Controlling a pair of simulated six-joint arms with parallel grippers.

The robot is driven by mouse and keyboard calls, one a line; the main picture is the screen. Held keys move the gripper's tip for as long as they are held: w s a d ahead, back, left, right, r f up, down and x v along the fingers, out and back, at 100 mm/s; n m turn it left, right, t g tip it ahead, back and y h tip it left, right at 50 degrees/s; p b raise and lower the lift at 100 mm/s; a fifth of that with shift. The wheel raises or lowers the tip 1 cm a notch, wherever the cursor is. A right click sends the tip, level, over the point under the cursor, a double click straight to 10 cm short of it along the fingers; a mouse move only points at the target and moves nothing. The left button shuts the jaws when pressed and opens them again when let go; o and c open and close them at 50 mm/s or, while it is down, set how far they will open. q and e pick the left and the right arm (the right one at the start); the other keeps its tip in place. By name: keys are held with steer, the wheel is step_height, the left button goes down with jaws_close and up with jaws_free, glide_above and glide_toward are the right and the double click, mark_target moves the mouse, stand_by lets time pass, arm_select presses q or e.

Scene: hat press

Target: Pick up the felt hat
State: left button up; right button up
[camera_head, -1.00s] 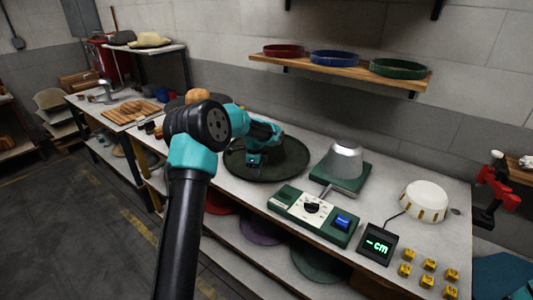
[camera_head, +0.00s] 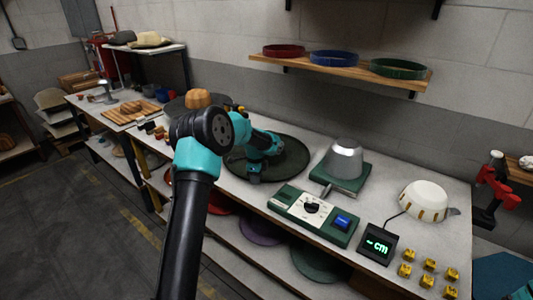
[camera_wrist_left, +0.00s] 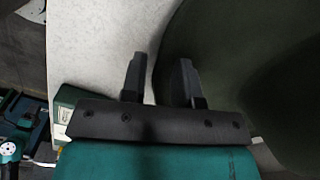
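The felt hat (camera_head: 292,160) appears as a wide dark green disc on the workbench, partly hidden behind my left arm. My left gripper (camera_head: 254,181) is low at its near-left part; its fingertips are hidden in the head view. In the left wrist view the gripper (camera_wrist_left: 158,78) shows two dark fingers apart with nothing clearly held. The left finger is over the pale bench and the right finger overlaps the green hat brim (camera_wrist_left: 220,50). I cannot tell whether either finger touches the brim. My right gripper is not in view.
A metal hat form (camera_head: 343,158) on a green base stands right of the hat. A control box (camera_head: 315,213) sits in front of it. A shelf (camera_head: 340,68) holds coloured bands.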

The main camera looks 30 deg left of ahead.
arm_select(q)
jaws_close()
steer(key=shift+r, duration=0.2)
step_height(320, 180, up, 18)
steer(key=shift+f, duration=0.15)
stand_by(0.5)
steer(key=shift+c, duration=1.5)
jaws_free()
jaws_close()
